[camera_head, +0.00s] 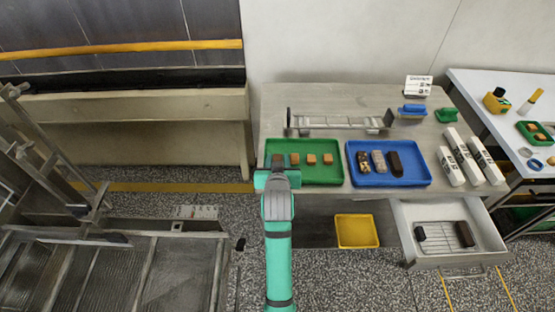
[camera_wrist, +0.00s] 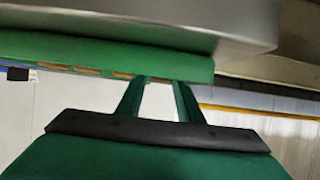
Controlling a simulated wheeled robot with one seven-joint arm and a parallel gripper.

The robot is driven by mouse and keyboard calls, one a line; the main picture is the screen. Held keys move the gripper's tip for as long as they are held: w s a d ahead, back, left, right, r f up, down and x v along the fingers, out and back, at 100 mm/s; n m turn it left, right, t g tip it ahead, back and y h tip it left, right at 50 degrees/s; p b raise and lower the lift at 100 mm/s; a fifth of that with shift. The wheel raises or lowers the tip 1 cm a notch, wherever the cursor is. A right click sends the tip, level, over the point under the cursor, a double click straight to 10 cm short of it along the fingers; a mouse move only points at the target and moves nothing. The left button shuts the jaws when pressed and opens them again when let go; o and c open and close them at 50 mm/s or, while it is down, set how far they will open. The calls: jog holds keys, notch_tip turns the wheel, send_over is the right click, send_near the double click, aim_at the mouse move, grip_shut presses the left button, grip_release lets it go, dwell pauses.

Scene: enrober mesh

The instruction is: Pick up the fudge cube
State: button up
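Several tan fudge cubes sit in the green tray (camera_head: 335,177) on the table. In the head view one fudge cube (camera_head: 311,158) is in the middle of a row, with another cube (camera_head: 328,158) at its right. In the wrist view the green tray (camera_wrist: 190,58) spans the upper part, with thin tan edges of cubes (camera_wrist: 85,70) showing along its rim. My gripper (camera_wrist: 160,81) has its two green fingers apart with nothing seen between them. In the head view my arm covers the tray's left part and hides the fingers.
A blue tray (camera_head: 390,181) with dark and speckled bars stands right of the green one. A metal rack (camera_head: 340,122) lies behind. White boxes (camera_head: 467,160) stand at the right. An open drawer (camera_head: 432,262) and a yellow bin (camera_head: 356,231) are below the tabletop.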

jog(key=c, duration=0.6)
